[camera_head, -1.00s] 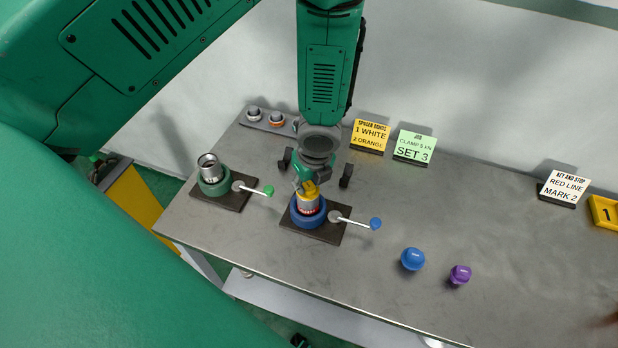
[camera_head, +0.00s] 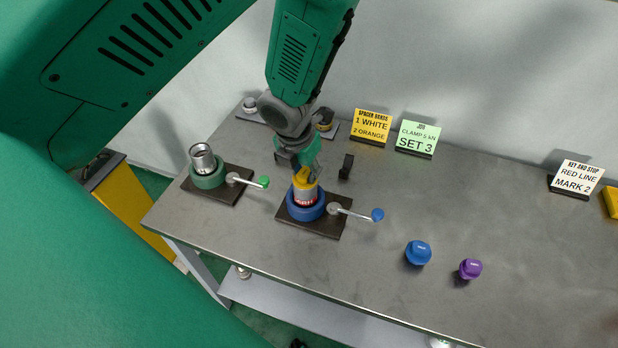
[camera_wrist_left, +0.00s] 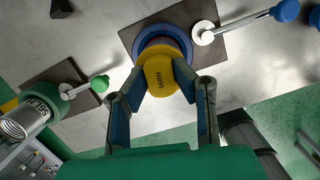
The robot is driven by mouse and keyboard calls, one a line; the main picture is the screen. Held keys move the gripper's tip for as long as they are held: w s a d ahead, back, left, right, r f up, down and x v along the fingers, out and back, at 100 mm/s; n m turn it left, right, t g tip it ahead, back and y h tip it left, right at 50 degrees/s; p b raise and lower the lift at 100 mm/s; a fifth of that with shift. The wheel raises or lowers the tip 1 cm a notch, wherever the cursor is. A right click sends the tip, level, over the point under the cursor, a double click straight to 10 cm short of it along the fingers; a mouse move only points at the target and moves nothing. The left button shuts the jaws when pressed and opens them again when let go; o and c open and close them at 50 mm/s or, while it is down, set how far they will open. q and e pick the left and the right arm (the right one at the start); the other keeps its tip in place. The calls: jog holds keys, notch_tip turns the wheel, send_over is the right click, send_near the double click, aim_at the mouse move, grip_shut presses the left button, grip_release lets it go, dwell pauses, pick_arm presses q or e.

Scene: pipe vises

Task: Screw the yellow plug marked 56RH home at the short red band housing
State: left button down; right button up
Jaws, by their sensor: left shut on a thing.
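The yellow plug (camera_head: 305,180) sits on top of a silver housing with a red band (camera_head: 305,200), held upright in the blue vise (camera_head: 290,207). In the left wrist view the plug (camera_wrist_left: 160,74) shows dark lettering that looks like 56RH. My left gripper (camera_head: 306,172) comes down from above and is shut on the plug, one finger on each side in the left wrist view (camera_wrist_left: 162,85). The plug hides the housing's mouth, so I cannot tell how deep its thread sits. My right gripper is not in view.
A green vise (camera_head: 208,176) holding a bare silver threaded housing (camera_head: 202,157) stands to the left. Lever handles with a green knob (camera_head: 264,182) and a blue knob (camera_head: 377,215) stick out. Blue (camera_head: 418,252) and purple (camera_head: 470,268) plugs stand right on open table.

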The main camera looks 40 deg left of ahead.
pick_arm(q)
jog(key=shift+s+d+m, duration=0.1)
jog(key=shift+d+m, duration=0.2)
jog(key=shift+m, duration=0.4)
jog(key=shift+a+r+m, duration=0.1)
jog(key=shift+m, duration=0.2)
jog(key=shift+b, duration=0.3)
jog(key=shift+f+m+h+b, duration=0.2)
jog(key=shift+m+h+b, duration=0.1)
jog(key=shift+m+b, duration=0.7)
jog(key=c, duration=2.2)
grip_release()
jog(key=shift+r+m, duration=0.15)
jog(key=shift+m, duration=0.25)
grip_shut()
jog(key=shift+p, duration=0.3)
